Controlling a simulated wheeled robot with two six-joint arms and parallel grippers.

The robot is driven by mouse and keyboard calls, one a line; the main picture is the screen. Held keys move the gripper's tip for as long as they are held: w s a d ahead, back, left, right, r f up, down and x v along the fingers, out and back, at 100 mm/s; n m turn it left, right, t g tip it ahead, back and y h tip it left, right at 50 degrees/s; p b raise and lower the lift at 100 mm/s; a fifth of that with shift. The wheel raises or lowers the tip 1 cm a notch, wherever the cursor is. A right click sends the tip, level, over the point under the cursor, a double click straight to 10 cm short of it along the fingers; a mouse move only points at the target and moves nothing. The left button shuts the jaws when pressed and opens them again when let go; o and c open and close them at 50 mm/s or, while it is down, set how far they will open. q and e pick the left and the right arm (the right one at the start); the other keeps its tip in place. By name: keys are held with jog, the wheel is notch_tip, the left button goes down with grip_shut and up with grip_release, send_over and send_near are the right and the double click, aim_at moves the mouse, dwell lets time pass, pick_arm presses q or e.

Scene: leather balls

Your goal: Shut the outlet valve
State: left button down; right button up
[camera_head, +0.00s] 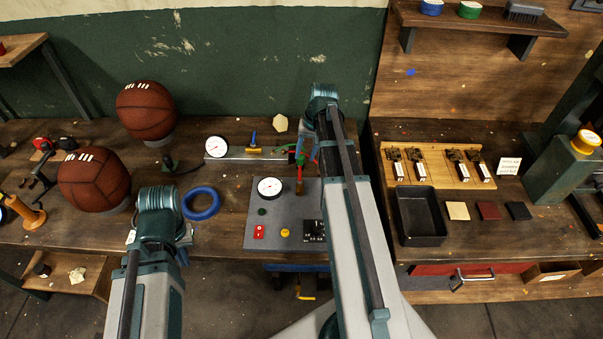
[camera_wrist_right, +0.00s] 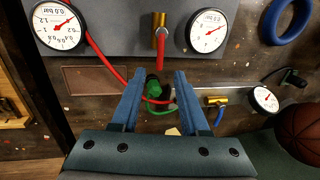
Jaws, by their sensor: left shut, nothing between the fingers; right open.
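Two brass valves show. One has a red lever (camera_head: 299,186), stands between two gauges on a grey panel (camera_head: 262,226), and also shows at the top of the right wrist view (camera_wrist_right: 161,45). The other has a blue lever (camera_head: 253,139) near the back and also shows in the right wrist view (camera_wrist_right: 216,106). No label tells which is the outlet. My right gripper (camera_wrist_right: 157,73) is open. A green fitting (camera_wrist_right: 154,88) with a red hose shows between its fingers, apparently not gripped. My left gripper (camera_head: 160,228) is shut and empty, away from the valves; its fingertips are mostly hidden.
A blue ring (camera_head: 201,203) lies left of the panel. Leather balls (camera_head: 94,180) stand at the left. A white gauge (camera_head: 217,147) sits near the blue-lever valve. A black tray (camera_head: 419,217) lies at the right. My right arm covers part of the panel.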

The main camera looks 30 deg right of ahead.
aim_at(300, 170)
jog(key=f+b, duration=0.1)
jog(key=f, duration=0.1)
jog(key=f+b, duration=0.2)
jog(key=a+f+b, duration=0.1)
jog(key=f+b, duration=0.1)
jog(key=shift+w+f, duration=0.2)
jog(key=shift+w, duration=0.15)
grip_shut()
